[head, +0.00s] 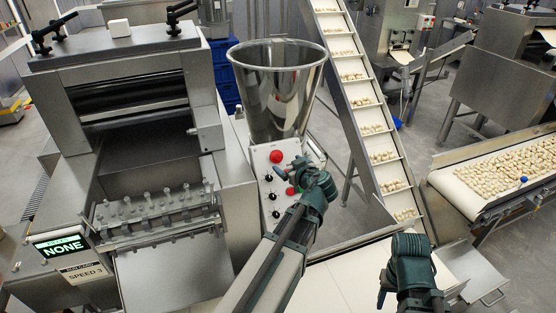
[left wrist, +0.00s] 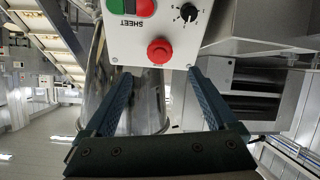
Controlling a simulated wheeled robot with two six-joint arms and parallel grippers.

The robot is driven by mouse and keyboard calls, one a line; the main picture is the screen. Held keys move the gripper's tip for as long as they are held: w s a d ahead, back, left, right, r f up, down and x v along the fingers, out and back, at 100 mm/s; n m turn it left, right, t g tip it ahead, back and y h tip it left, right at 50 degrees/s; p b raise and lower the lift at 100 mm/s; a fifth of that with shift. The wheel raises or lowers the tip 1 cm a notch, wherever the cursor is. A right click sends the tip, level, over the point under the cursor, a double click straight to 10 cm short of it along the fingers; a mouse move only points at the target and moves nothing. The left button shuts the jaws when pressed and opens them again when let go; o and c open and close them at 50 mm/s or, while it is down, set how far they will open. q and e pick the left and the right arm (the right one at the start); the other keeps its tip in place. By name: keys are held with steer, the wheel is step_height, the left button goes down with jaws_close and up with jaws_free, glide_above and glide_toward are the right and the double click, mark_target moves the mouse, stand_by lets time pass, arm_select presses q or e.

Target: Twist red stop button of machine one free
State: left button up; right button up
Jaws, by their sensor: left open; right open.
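The red stop button (head: 276,156) is a round red mushroom head on a white control panel (head: 262,160) below a steel hopper. In the left wrist view the button (left wrist: 159,51) shows upside down on the panel (left wrist: 130,48), under the SHEET label. My left gripper (left wrist: 160,73) is open, with its fingertips on either side of the button's line and nothing between them. In the head view the left gripper (head: 290,171) is just in front of the panel and hides part of it. My right gripper (head: 409,275) is open and away from the panel, at the lower right.
A dark knob (left wrist: 188,12) and a green-and-red button pair (left wrist: 131,6) sit close to the stop button. The steel hopper (head: 275,85) stands above the panel. The sheeting machine (head: 130,90) is at left, an inclined conveyor (head: 360,95) with pasta at right.

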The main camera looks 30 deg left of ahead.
mark_target(277, 157)
arm_select(q)
steer(key=b+x, duration=0.3)
steer(key=x, duration=0.7)
steer(key=shift+w+f, duration=0.1)
steer(key=shift+c, duration=0.2)
